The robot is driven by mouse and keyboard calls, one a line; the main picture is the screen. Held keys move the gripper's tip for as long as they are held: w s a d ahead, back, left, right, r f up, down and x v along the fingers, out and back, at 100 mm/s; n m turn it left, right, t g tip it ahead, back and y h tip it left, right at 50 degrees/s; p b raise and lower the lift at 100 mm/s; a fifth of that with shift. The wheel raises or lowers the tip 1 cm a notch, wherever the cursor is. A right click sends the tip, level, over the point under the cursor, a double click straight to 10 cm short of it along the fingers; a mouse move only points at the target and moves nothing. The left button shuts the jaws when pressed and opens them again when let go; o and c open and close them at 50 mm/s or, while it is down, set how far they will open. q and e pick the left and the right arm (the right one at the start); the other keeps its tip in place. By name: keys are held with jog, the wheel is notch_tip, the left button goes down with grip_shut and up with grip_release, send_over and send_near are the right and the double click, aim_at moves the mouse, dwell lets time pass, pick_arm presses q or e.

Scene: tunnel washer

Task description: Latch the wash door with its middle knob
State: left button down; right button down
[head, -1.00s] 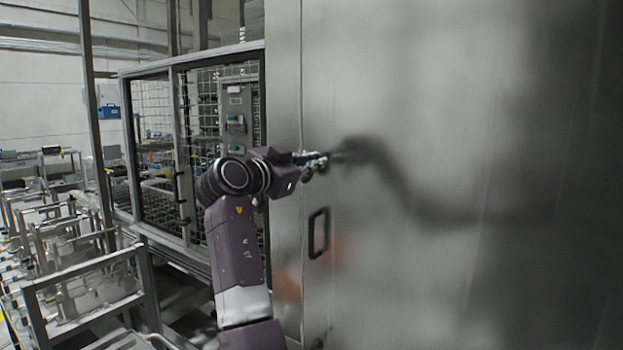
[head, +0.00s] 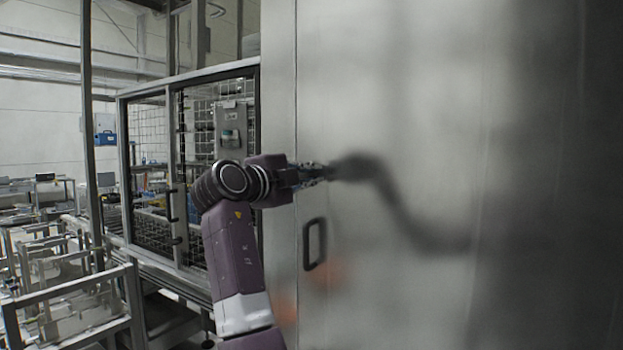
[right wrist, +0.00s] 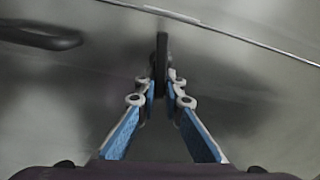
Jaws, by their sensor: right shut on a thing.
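The wash door (head: 420,110) is a large flat steel panel filling the right of the head view. It looks closed against the frame strip at its left edge. My right gripper (head: 318,174) is at the door's left part, above the door's handle. In the right wrist view the right gripper (right wrist: 160,92) has its blue-padded fingers closed on a dark upright knob (right wrist: 162,62) on the door. The knob's lower part is hidden between the fingertips. In the head view the gripper hides most of the knob. My left gripper is not in view.
A black loop handle (head: 314,243) sits on the door below the gripper; it also shows in the wrist view (right wrist: 40,36). A mesh cage (head: 190,160) with a control box (head: 231,127) stands at left. Metal racks (head: 75,300) fill the lower left.

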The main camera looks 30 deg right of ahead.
jog(key=shift+f+m+b, duration=0.3)
jog(key=shift+m, duration=0.7)
jog(key=shift+r, duration=0.1)
jog(key=c, duration=2.2)
grip_release()
jog(key=shift+w, duration=0.1)
jog(key=shift+o, duration=0.8)
jog(key=shift+w, duration=0.1)
jog(key=shift+s+a, duration=0.2)
jog(key=shift+a, duration=0.15)
jog(key=v, duration=1.1)
jog(key=shift+a, duration=0.15)
